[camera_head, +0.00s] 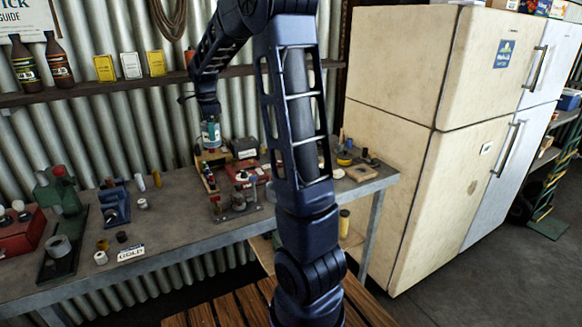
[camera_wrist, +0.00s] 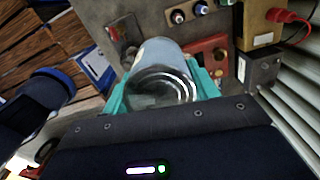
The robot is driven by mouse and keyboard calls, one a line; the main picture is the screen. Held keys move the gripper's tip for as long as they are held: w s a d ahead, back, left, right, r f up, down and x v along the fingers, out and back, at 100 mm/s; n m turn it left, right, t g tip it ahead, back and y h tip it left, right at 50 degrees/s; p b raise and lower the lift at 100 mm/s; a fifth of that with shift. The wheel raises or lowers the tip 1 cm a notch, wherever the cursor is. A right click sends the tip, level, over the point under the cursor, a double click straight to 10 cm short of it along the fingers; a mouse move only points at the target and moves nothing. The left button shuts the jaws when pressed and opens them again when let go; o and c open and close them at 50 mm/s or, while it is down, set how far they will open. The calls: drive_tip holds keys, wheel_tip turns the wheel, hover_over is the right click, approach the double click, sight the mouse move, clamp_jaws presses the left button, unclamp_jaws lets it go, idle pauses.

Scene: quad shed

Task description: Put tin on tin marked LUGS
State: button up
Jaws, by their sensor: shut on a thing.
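My gripper (camera_head: 210,123) is shut on a tin (camera_head: 211,137) with a pale blue and white label, at the back of the workbench in the head view. In the wrist view my teal fingers (camera_wrist: 160,90) press on both sides of the tin (camera_wrist: 160,52), whose shiny round end faces the camera. The tin seems to be above the bench clutter; I cannot tell whether it touches anything below. I cannot read LUGS on any tin in either view. My arm hides part of the bench.
The workbench (camera_head: 172,215) holds a red-based device (camera_head: 245,172), a dark box (camera_head: 244,148), a green machine (camera_head: 62,195) and a GOLD card (camera_head: 131,253). A shelf (camera_head: 120,84) runs above it. A cream fridge (camera_head: 400,70) stands at right. Bare bench lies front centre.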

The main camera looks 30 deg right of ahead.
drive_tip(key=s+d+r+m, duration=0.2)
drive_tip(key=d, duration=0.8)
drive_tip(key=s+d+r+m, duration=0.1)
drive_tip(key=d+r+m, duration=0.1)
drive_tip(key=d, duration=0.8)
drive_tip(key=s+d+r+m, duration=0.2)
drive_tip(key=d, duration=0.8)
drive_tip(key=f, duration=2)
drive_tip(key=shift+s+d, duration=0.1)
drive_tip(key=shift+d, duration=0.1)
drive_tip(key=shift+f, duration=0.15)
drive_tip(key=o, duration=1)
drive_tip(key=shift+o, duration=0.2)
